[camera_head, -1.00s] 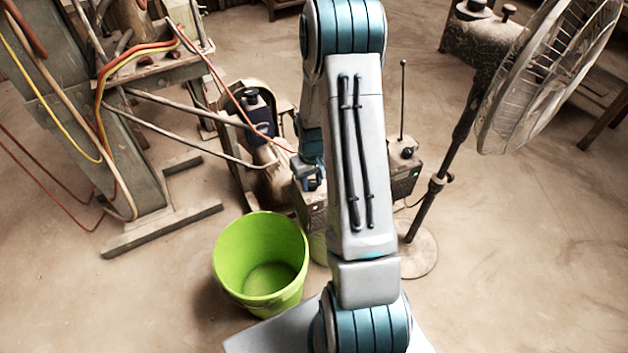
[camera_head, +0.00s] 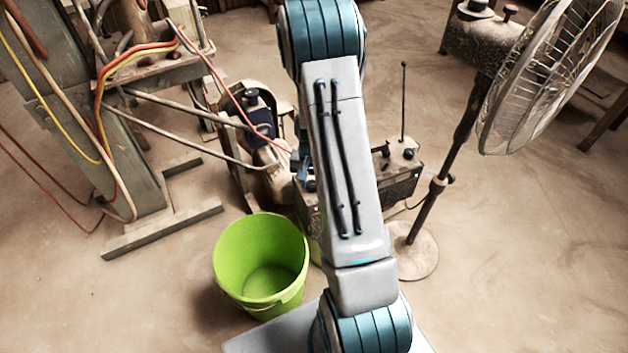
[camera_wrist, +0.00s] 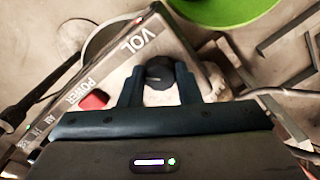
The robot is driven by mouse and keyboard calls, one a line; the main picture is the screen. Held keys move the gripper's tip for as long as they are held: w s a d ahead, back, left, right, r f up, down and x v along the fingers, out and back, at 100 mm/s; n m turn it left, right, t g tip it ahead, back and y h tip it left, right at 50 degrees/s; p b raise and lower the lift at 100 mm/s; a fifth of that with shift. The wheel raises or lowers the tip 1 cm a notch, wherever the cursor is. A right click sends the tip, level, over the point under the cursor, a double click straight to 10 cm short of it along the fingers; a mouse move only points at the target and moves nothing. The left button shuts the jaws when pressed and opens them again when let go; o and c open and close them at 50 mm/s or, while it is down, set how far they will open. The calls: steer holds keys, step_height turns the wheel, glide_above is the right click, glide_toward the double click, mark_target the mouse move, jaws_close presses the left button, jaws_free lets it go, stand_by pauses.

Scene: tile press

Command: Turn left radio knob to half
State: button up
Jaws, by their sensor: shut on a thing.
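The radio (camera_head: 405,168) stands on the floor behind my arm, its middle hidden by the arm. Its top has knobs on the right part and an upright antenna. In the wrist view, the radio's lit panel (camera_wrist: 118,58) carries the words VOL and POWER, with a red button beside POWER. A round black knob (camera_wrist: 158,68) sits near VOL, between the fingertips of my gripper (camera_wrist: 160,80). The gripper is shut on this knob. No pointer mark on the knob is clear. In the head view the gripper is mostly hidden behind my arm.
A green bucket (camera_head: 262,265) stands left of the radio. A standing fan (camera_head: 545,75) is at the right, its round base close to the radio. A machine with hoses (camera_head: 110,100) stands at the left. Open floor lies at the far right and lower left.

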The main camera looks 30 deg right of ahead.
stand_by(0.4)
steer(key=o, duration=1)
step_height(320, 180, up, 14)
steer(key=shift+f+p, duration=0.1)
steer(key=shift+p, duration=1.1)
steer(key=s+a+r+n+t+p, duration=0.1)
steer(key=s+a+r+p, duration=0.3)
steer(key=r, duration=0.5)
steer(key=s+a+r+n+t+p, duration=0.1)
steer(key=s+a+r+n+p, duration=0.2)
steer(key=s+r, duration=0.5)
steer(key=s+a+r+n+p, duration=0.3)
steer(key=s+a+r+p, duration=0.3)
steer(key=r, duration=0.6)
steer(key=shift+s+a+r+t+p, duration=0.1)
steer(key=shift+s+r+t+p, duration=0.1)
steer(key=shift+s+t+p, duration=0.25)
